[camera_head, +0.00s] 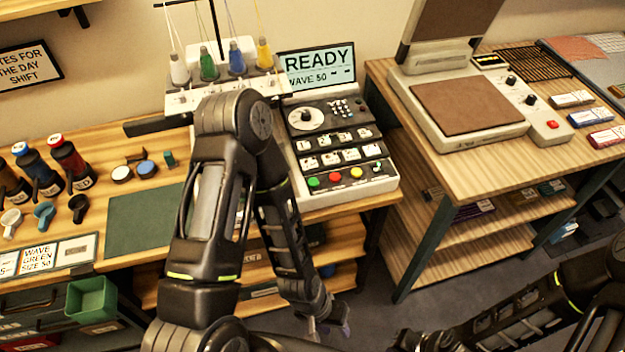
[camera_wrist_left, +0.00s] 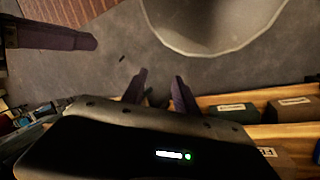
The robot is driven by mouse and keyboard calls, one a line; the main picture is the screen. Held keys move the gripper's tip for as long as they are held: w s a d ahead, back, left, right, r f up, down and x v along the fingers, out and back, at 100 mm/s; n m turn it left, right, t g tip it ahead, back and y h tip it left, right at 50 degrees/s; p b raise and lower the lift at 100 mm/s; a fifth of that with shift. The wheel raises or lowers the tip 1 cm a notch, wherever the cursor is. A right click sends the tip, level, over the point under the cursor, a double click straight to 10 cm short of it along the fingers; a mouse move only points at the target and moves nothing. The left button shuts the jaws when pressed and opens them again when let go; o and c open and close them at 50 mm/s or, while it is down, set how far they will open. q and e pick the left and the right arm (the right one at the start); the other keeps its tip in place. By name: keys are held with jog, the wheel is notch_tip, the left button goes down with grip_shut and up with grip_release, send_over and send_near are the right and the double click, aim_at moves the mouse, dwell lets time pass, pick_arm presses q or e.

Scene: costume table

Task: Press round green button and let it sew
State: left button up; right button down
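The sewing machine (camera_head: 292,160) stands on the middle table, with thread cones on top. Its screen (camera_head: 320,68) reads "READY WAVE 50". The round green button (camera_head: 313,182) is at the left of the bottom row on its sloped panel, beside red, yellow and white buttons. My left gripper (camera_head: 330,327) is low in front of the machine, below the table top and well apart from the button. Its two fingers (camera_wrist_left: 159,82) are apart and empty in the left wrist view. My right gripper (camera_head: 415,341) is at the bottom edge, dark and partly cut off.
My left arm passes in front of the machine's left side. A heat press (camera_head: 470,105) stands on the right table. Spools, cups and a green mat (camera_head: 145,222) lie on the left. A green bin (camera_head: 92,299) is at lower left. Floor shows between the tables.

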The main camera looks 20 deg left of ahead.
pick_arm(q)
grip_shut()
dwell(1.4)
